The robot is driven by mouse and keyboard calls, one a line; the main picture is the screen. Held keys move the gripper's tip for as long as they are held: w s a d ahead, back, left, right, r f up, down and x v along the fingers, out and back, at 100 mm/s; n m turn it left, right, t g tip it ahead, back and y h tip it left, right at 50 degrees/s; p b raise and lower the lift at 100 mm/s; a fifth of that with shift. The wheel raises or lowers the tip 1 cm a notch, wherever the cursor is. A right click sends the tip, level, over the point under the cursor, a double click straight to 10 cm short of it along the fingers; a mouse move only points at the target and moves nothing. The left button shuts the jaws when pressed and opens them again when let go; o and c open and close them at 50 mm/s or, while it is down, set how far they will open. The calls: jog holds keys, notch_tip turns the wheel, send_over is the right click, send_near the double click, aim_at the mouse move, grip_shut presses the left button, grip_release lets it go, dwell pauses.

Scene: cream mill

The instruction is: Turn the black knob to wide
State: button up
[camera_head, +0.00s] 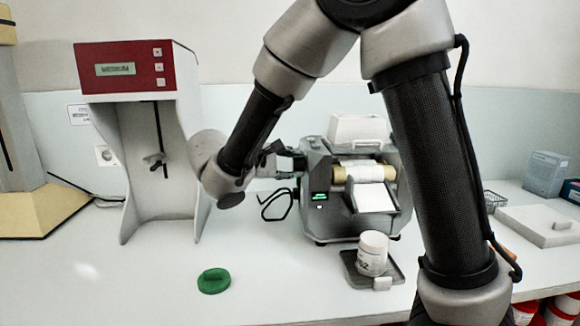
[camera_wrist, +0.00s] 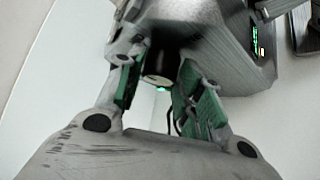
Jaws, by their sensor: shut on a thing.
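The grey mill (camera_head: 345,225) stands on the bench in the middle of the head view, with a small green-lit display on its front. My gripper (camera_head: 293,160) reaches its left side from the left. In the wrist view, my gripper (camera_wrist: 160,72) has its two green-padded fingers on either side of the black knob (camera_wrist: 164,62), which projects from the mill's grey side. It is shut on the knob. The knob's end looks pale and round. Its pointer and any setting marks cannot be read. In the head view the knob is hidden behind my gripper.
A green disc (camera_head: 213,281) lies on the front bench. A red-topped device (camera_head: 137,68) stands left. Black-framed glasses (camera_head: 276,205) lie near the mill's left side.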

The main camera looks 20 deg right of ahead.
jog(key=n+g, duration=0.1)
jog(key=n+g+y, duration=0.1)
jog(key=g, duration=0.1)
jog(key=n+g+y, duration=0.1)
jog(key=shift+w+r, duration=0.35)
jog(key=g, duration=0.1)
jog(key=n+g+y, duration=0.1)
jog(key=g, duration=0.1)
jog(key=shift+w+d+r+n, duration=0.1)
jog(key=shift+w+n, duration=0.15)
jog(key=shift+n, duration=0.05)
jog(key=shift+w+n+g+y, duration=0.25)
jog(key=shift+n+g, duration=0.35)
jog(key=shift+g, duration=0.6)
jog(key=shift+d, duration=0.1)
jog(key=o, duration=1)
